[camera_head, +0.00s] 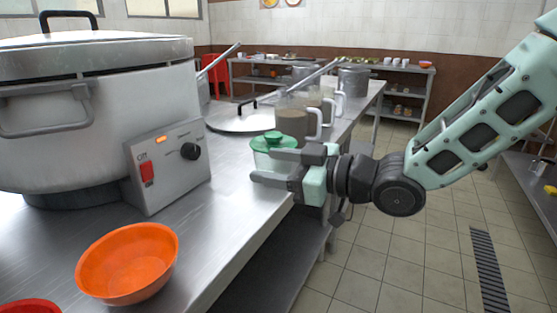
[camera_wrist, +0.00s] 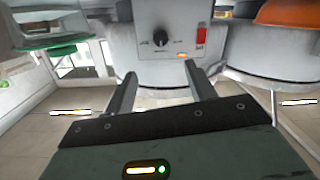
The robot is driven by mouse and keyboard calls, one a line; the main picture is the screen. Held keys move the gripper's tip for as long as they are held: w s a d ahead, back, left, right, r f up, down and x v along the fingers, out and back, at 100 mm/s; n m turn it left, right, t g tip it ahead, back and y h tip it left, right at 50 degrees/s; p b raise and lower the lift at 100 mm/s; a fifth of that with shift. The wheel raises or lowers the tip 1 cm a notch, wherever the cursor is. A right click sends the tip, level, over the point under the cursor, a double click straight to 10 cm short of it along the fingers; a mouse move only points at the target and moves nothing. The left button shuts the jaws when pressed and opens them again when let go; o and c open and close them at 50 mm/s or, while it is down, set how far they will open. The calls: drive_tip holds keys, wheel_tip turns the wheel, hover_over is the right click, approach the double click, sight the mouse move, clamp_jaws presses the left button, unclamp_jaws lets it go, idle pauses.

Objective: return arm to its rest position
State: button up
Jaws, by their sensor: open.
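My gripper (camera_head: 257,167) reaches in from the right over the counter's right edge. Its fingers are apart with nothing between them. In the head view, a clear container with a green lid (camera_head: 273,139) shows just behind the fingers and is partly hidden by them; I cannot tell whether they touch it. In the wrist view, my two fingers (camera_wrist: 162,72) point towards the control box with its black knob (camera_wrist: 160,39). The green lid also shows at the upper left of that view (camera_wrist: 50,48), off to the side of the fingers.
Jugs (camera_head: 293,120) and a flat lid (camera_head: 238,116) stand farther back. The tiled floor (camera_head: 400,260) at right is clear.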

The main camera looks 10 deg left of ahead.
drive_tip(key=s+d+f+m+h, duration=0.4)
drive_tip(key=s+d+f+h, duration=0.3)
drive_tip(key=d+f+h, duration=0.15)
drive_tip(key=s+d+f+m+g+h, duration=0.1)
drive_tip(key=s+d+m+g+h, duration=0.15)
drive_tip(key=s+d, duration=0.5)
drive_tip(key=s+d+m+g+h, duration=0.2)
drive_tip(key=s+d+g+h, duration=0.2)
drive_tip(key=s, duration=0.6)
wheel_tip(320, 180, up, 20)
drive_tip(key=p, duration=2.1)
drive_tip(key=shift+w+a+r, duration=0.15)
drive_tip(key=shift+r, duration=0.1)
drive_tip(key=shift+t, duration=0.25)
